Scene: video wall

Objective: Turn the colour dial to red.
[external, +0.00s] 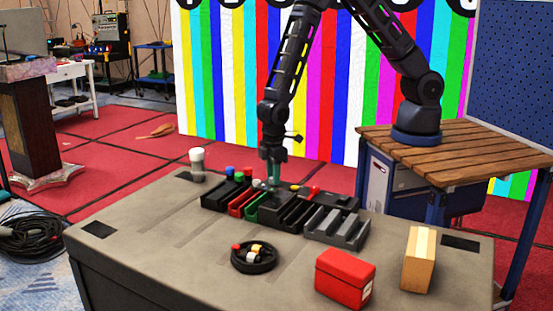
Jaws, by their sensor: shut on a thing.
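My gripper (273,182) points straight down at the middle of a dark console (290,213) on the grey table. Its greenish fingers are shut on a small part at the console's top, which appears to be the colour dial. The fingers and the small size hide the dial's shape and where it points. A small red piece (314,189) sits on the console to the right of my gripper.
The table's front left is clear.

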